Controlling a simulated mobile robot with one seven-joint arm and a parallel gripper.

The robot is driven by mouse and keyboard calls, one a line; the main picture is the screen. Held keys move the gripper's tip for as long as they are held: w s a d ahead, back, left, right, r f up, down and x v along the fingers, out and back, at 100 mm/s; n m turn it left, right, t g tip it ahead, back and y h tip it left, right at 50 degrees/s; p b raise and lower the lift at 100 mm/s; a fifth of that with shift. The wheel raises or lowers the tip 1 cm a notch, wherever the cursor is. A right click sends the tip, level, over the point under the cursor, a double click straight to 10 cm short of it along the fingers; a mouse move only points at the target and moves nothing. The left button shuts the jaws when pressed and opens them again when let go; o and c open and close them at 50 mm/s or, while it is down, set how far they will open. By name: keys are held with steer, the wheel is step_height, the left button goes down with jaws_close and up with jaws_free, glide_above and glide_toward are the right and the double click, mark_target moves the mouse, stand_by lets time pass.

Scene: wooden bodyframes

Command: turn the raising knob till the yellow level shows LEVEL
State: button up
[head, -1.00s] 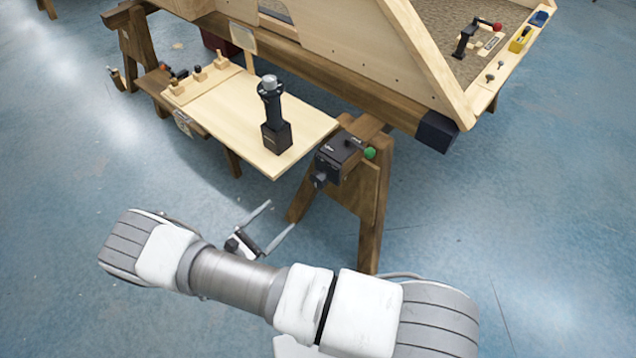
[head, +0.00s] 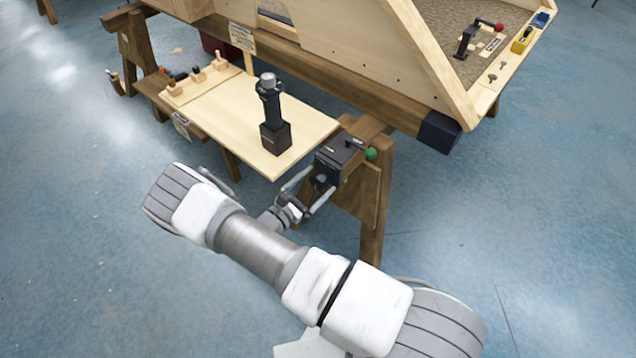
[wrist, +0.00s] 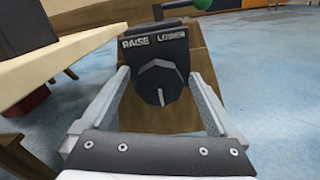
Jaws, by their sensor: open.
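The raising knob (wrist: 158,83) is round and dark, on the front of a black box (wrist: 153,45) marked RAISE and LOWER. A light pointer mark shows at the lower edge of the knob. In the head view the black box (head: 340,152) sits on a wooden trestle, and my arm reaches up to it. My gripper (wrist: 161,85) is open, with one finger on each side of the knob; I cannot tell whether they touch it. The yellow level (head: 521,40) lies on the ledge at the upper right; its reading is too small to make out.
A wooden side shelf (head: 225,112) with a black upright tool (head: 272,115) stands left of the box. A green ball (head: 371,153) is at the box's right side. The large wooden frame (head: 440,70) is behind. The blue floor at right is clear.

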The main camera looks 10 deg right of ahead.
steer(key=shift+w+d, duration=0.25)
steer(key=shift+d, duration=0.1)
steer(key=shift+c, duration=0.2)
steer(key=c, duration=1.3)
